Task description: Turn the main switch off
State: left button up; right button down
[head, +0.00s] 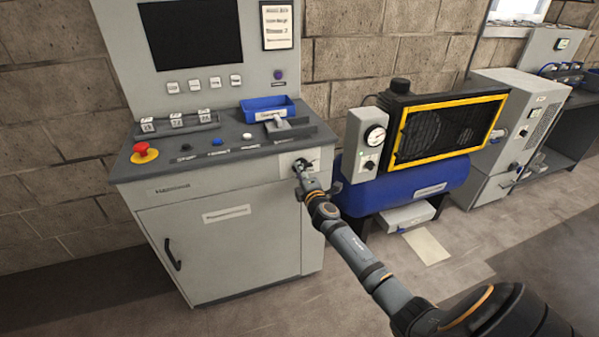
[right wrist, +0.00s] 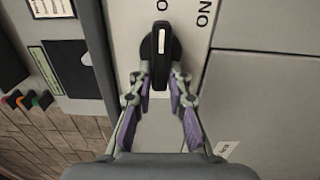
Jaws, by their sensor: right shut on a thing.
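The main switch shows in the right wrist view as a black rotary handle (right wrist: 161,42) with a white stripe, on a round black base. It sits on a light plate (right wrist: 128,22) with ON lettering at the upper right and an O beside the handle. The handle points up and down in that view. My right gripper (right wrist: 160,78) is shut on the handle, one finger on each side. In the head view my right gripper (head: 301,172) is at the upper right of the grey cabinet's front and partly hides the switch. My left gripper is not in view.
The grey control cabinet (head: 240,245) has a door handle (head: 171,254) at left. On its console are a red emergency button (head: 142,149) and a blue tray (head: 267,107). A blue compressor tank (head: 415,187) stands close on the right. The floor in front is clear.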

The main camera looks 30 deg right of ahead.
jog(key=c, duration=1.3)
grip_release()
jog(key=v, duration=1.2)
jog(key=shift+f, duration=0.1)
